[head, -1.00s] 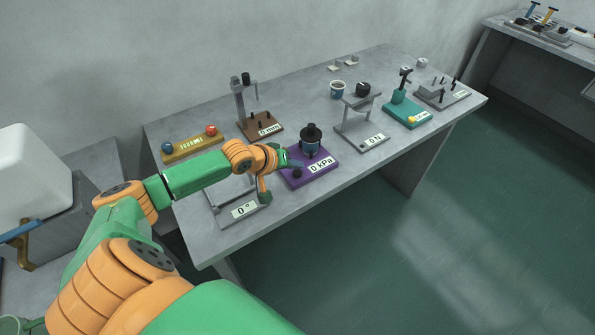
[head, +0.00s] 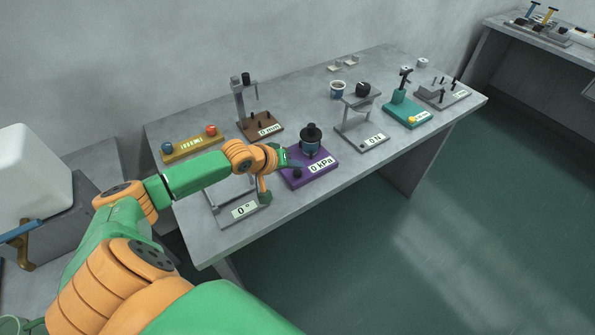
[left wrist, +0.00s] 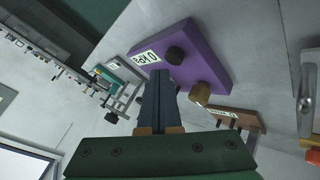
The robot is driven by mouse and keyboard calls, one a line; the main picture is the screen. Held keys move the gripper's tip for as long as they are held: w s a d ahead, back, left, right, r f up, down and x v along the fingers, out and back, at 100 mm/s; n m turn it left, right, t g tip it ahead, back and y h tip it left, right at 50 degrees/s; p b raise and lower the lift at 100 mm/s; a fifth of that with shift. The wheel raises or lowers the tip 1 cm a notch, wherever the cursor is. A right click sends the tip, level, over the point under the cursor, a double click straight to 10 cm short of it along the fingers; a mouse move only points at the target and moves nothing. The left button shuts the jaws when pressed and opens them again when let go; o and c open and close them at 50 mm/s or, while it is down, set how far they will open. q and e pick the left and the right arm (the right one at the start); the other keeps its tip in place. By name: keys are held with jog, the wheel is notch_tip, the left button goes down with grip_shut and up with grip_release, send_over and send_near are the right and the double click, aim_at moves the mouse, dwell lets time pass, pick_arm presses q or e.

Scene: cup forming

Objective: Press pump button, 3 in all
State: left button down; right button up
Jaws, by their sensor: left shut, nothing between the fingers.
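The purple pump base (head: 322,176) stands near the table's front edge, with a label reading 0 kPa. A dark round button (head: 297,174) is on its left part, and a dark cup-like part with a black top (head: 311,141) stands at its back. My left gripper (head: 299,164) is shut and empty, its dark fingertips just over the button area. In the left wrist view the shut fingers (left wrist: 162,78) point toward the dark button (left wrist: 175,55) on the purple base (left wrist: 196,52); whether they touch it, I cannot tell. My right gripper is not in view.
A grey stand labelled 0° (head: 243,212) lies under my left forearm. A brown stand (head: 263,127), a yellow-brown block with red and blue knobs (head: 190,147), a grey stand (head: 362,137) and a teal device (head: 408,113) are nearby. The table front is clear.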

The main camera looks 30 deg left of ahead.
aim_at(295, 175)
pick_arm(q)
jog(key=shift+f, duration=0.1)
jog(key=shift+f, duration=0.3)
jog(key=shift+f, duration=0.55)
dwell(0.6)
jog(key=shift+r+p, duration=0.95)
notch_tip(295, 175, up, 5)
jog(key=p, duration=0.6)
jog(key=shift+r, duration=0.15)
